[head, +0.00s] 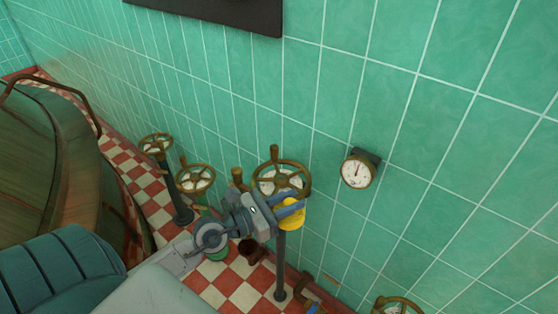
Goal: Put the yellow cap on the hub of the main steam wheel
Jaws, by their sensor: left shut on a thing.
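My left gripper (290,205) has blue fingers and is shut on the yellow cap (292,217). The cap is at the lower right of a brass handwheel (283,161) on a tall dark post. The gripper and cap overlap the wheel's lower right rim in the head view; I cannot tell whether they touch it. The wheel's hub is partly hidden behind my gripper. No readable label marks this wheel as the main steam one. My right gripper is not clearly in view.
Two more brass handwheels (195,179) (156,144) stand to the left, and another (398,306) at the bottom right. A round gauge (357,172) is on the green tiled wall. A large copper kettle (88,165) fills the left. The checkered floor (245,297) shows below.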

